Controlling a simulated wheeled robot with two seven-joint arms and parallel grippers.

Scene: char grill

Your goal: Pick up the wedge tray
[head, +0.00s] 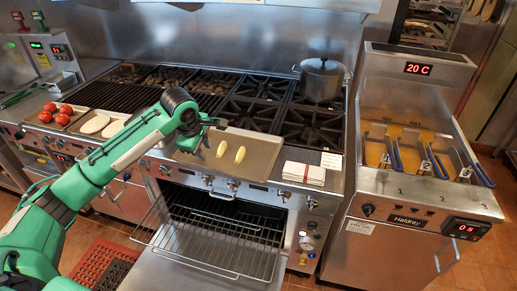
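The wedge tray (262,148) is a shallow metal tray on the front ledge of the range. Two pale yellow wedges (234,184) (240,154) lie in or by it, one of them near its middle. My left gripper (208,138) is dark and hangs over the tray's left end, hiding part of that rim. Its fingers appear spread apart, with nothing visible between them. Whether a finger touches the tray cannot be told. My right gripper is not in view.
Left on the ledge are a tray of tomatoes (58,116) and a tray with pale oval pieces (95,124). White towels (303,173) lie to the right. A pot (322,79) stands on the back burners. The oven below is open with its rack (222,240) out. A fryer (415,190) stands right.

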